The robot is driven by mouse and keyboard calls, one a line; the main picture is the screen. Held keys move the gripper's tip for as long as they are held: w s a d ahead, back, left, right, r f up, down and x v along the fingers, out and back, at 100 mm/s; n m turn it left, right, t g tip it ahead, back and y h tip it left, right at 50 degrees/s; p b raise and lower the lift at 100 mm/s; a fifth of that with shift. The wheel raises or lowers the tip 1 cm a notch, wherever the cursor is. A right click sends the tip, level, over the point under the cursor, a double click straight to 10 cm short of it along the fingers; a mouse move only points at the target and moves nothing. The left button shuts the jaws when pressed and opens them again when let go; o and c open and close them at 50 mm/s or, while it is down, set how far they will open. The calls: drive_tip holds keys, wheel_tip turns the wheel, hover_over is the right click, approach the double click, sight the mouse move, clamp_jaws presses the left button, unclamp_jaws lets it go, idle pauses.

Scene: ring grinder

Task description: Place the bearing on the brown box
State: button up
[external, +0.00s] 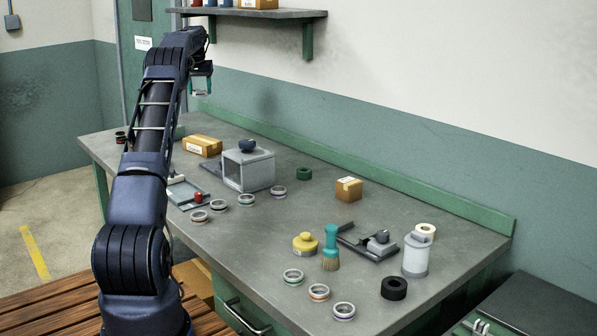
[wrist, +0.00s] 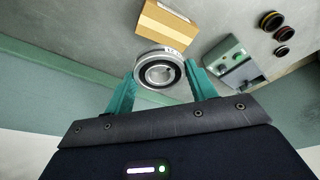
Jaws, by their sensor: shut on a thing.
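My gripper (wrist: 160,84) is shut on a bearing (wrist: 141,77), a silver ring with a dark inner band, held between its two teal fingers in the wrist view. A brown box (wrist: 166,27) shows just beyond the bearing in that view; the bearing overlaps its lower edge in the picture. The brown box with tape (external: 202,145) lies at the far left of the bench. A smaller brown box (external: 349,189) stands nearer the middle.
A grey open housing (external: 248,170) stands beside the far box. Several ring bearings (external: 246,200) lie along the front edge. A teal brush (external: 331,248), yellow pot (external: 305,243) and grey canister (external: 416,254) stand at the right. A wall shelf (external: 255,13) hangs above.

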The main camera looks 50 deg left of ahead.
sight(195, 142)
drive_tip(key=f, duration=1.9)
drive_tip(key=shift+s+a+f, duration=0.15)
drive_tip(key=shift+s+f, duration=0.05)
drive_tip(key=shift+f, duration=0.2)
drive_tip(key=o, duration=1.1)
drive_tip(key=shift+f, duration=0.15)
drive_tip(key=shift+o, duration=0.2)
drive_tip(key=v, duration=1.2)
